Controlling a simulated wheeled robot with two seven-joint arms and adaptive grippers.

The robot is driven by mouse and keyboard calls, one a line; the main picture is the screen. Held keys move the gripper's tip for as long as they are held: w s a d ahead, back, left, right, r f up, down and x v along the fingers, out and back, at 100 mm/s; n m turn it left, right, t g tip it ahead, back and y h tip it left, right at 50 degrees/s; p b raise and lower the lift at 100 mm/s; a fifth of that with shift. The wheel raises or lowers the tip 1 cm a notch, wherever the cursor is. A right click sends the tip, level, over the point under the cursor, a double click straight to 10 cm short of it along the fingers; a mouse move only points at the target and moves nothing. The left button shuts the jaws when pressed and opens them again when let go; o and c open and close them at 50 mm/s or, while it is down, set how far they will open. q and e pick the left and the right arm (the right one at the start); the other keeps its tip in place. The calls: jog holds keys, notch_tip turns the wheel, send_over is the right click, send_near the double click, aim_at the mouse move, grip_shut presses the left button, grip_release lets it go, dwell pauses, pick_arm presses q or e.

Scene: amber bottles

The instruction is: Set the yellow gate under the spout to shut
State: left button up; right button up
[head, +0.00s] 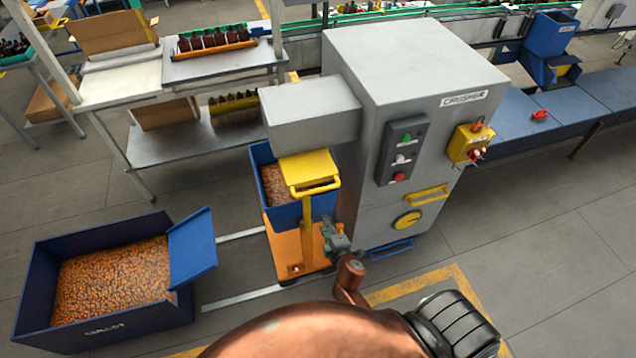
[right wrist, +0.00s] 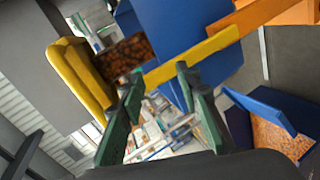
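The yellow gate (head: 309,168) with its handle bar sits under the grey spout (head: 310,108), sticking out toward me over a blue bin (head: 285,214) of amber pieces. In the right wrist view the gate (right wrist: 78,75) is at upper left. My right gripper (head: 329,229) is below and slightly right of the gate, apart from it, near an upright yellow bar (head: 307,225). In the right wrist view its green fingers (right wrist: 160,85) are spread with nothing clearly held. The yellow bar (right wrist: 200,58) crosses just beyond the fingertips; contact cannot be told. My left gripper is out of view.
The grey crusher (head: 400,70) stands right of the gate, with a button panel (head: 401,150) and yellow knob (head: 407,219). An orange cart (head: 284,250) carries the bin. A blue cullet crate (head: 115,285) stands at left. Floor is clear at right.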

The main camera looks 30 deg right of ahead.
jog(key=n+t+h+p, duration=0.1)
jog(key=n+t, duration=0.1)
send_near(318, 190)
jog(key=w+f, duration=0.1)
jog(key=w, duration=0.2)
jog(key=x, duration=0.6)
jog(key=shift+w+d+f, duration=0.15)
jog(key=shift+w+d, duration=0.05)
jog(key=shift+d, duration=0.2)
jog(key=shift+w+d+f, duration=0.1)
jog(key=shift+w, duration=0.35)
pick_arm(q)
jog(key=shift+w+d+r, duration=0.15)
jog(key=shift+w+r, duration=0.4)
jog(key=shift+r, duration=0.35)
pick_arm(e)
jog(key=shift+c, duration=0.7)
grip_shut()
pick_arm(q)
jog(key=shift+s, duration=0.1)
pick_arm(e)
jog(key=shift+w+d, duration=0.1)
